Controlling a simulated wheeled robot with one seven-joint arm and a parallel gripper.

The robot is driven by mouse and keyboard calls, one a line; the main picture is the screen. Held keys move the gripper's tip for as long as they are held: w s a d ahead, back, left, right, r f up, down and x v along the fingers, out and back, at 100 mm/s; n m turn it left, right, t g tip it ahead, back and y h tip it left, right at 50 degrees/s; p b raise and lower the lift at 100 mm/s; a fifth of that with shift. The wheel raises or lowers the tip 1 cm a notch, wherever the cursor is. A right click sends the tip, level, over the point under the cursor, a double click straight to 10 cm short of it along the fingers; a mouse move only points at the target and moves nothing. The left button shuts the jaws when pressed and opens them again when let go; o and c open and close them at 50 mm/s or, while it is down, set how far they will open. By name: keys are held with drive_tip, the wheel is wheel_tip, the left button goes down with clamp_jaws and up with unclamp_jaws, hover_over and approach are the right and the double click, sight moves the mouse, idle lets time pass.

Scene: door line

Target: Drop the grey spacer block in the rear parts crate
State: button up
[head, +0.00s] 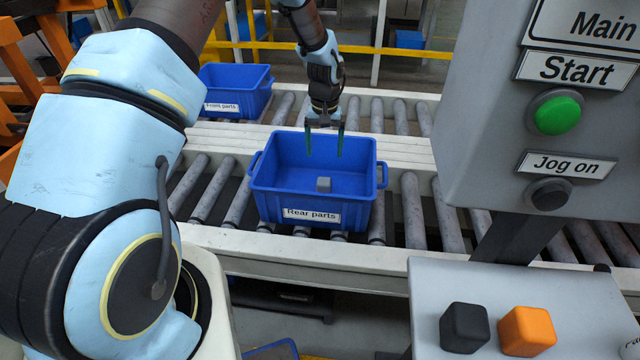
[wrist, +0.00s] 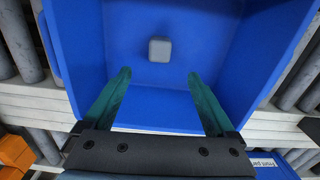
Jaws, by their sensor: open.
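The grey spacer block (head: 324,184) lies inside the blue crate labelled "Rear parts" (head: 270,187), toward its front wall. In the wrist view the block (wrist: 160,49) rests on the floor of the rear parts crate (wrist: 85,60), clear of both fingers. My gripper (head: 325,150) is above the crate, pointing down, with its two green fingers apart and nothing between them. The gripper also shows in the wrist view (wrist: 161,95).
The rear parts crate stands on a roller conveyor (head: 408,205). A second blue crate labelled "Front parts" (head: 255,104) is behind it to the left. A grey control box (head: 480,130) with buttons stands at right. A black block (head: 464,328) and an orange block (head: 527,331) sit on a grey shelf (head: 590,300).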

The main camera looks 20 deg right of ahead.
wheel_tip(320, 180, up, 9)
drive_tip(key=b, duration=0.2)
drive_tip(key=shift+f, duration=0.1)
